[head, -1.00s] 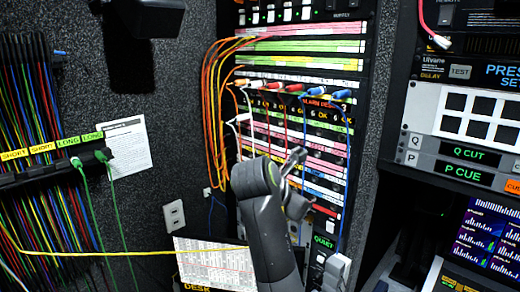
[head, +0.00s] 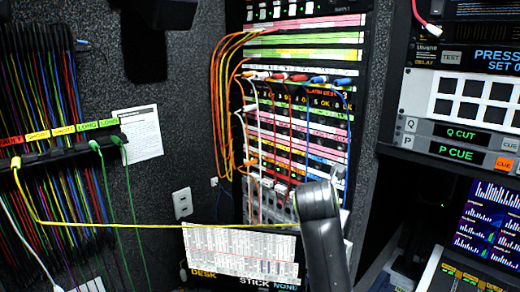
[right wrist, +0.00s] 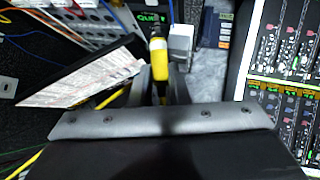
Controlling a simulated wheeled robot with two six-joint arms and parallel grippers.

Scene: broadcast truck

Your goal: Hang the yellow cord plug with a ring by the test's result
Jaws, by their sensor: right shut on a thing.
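A yellow cord (head: 120,225) runs across the head view from a yellow plug (head: 15,163) at the rack on the left to my right arm. My right gripper (right wrist: 160,88) is shut on a yellow plug (right wrist: 158,66) with a dark upper part in the right wrist view; a pale band shows where yellow meets dark. In the head view the gripper is mostly hidden behind my arm. A box with a green QUIET display (right wrist: 151,17) is just beyond the plug, partly covered by it. My left gripper is not in view.
The cord rack has short and long labels (head: 88,126); two green cords (head: 130,180) hang below the long ones. A tilted printed sheet (head: 240,252) stands above a strip reading DESK, STICK, NONE (head: 245,281). The patch bay (head: 300,130) with plugged cords is behind my arm.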

